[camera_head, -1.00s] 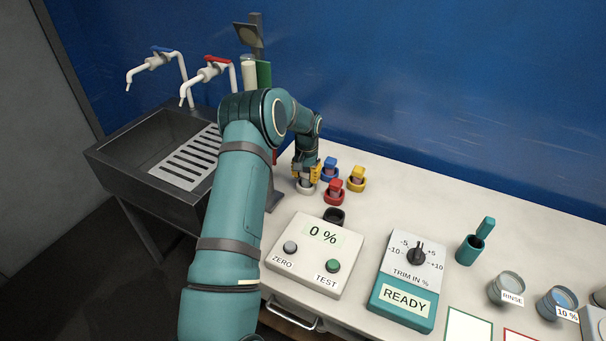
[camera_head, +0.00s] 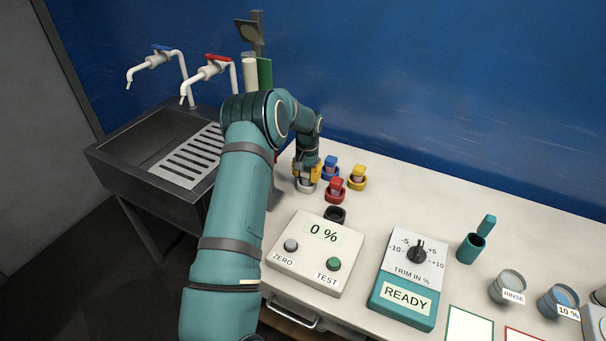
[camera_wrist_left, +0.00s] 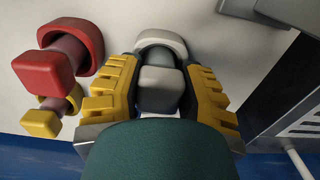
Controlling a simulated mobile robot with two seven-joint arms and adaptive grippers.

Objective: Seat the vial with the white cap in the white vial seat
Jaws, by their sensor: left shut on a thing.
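My left gripper (camera_head: 306,176) is shut on the vial with the white cap (camera_wrist_left: 160,88), its yellow fingers on either side of it. The vial points down at the white vial seat (camera_wrist_left: 162,40), whose ring shows just past the cap in the left wrist view. The white seat also shows in the head view (camera_head: 305,187), directly under the fingers. The vial's lower end is at or inside the ring; I cannot tell how deep it sits. My right gripper is not in view.
Red (camera_head: 335,190), blue (camera_head: 330,170) and yellow (camera_head: 357,178) capped vials stand in seats close to the right of the gripper. An empty black seat (camera_head: 335,214) is in front, near the 0 % tester (camera_head: 318,250). The sink (camera_head: 150,150) is at left.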

